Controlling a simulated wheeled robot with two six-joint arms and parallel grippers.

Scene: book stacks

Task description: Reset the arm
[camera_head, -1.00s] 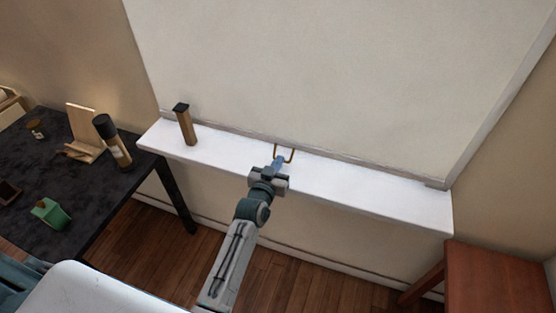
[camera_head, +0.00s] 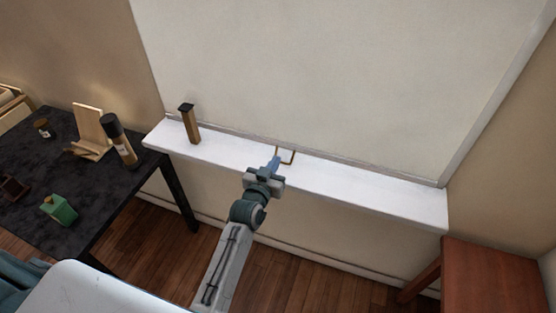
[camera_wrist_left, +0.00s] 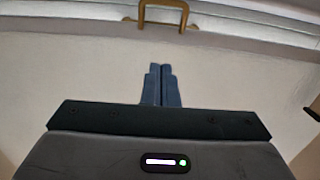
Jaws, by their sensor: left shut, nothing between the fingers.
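My left gripper (camera_head: 274,163) reaches out from the bottom of the head view to the white window sill. Its blue fingers are together with nothing between them; they also show in the left wrist view (camera_wrist_left: 161,85). A brass handle (camera_head: 292,157) stands at the foot of the pale blind just beyond the fingertips. In the left wrist view the handle (camera_wrist_left: 162,14) is at the top, apart from the fingers. My right gripper is in neither view.
A white sill (camera_head: 370,193) runs below the pale blind (camera_head: 330,80). A dark-capped brown bottle (camera_head: 190,125) stands on its left end. A red-brown table (camera_head: 490,275) is at lower right.

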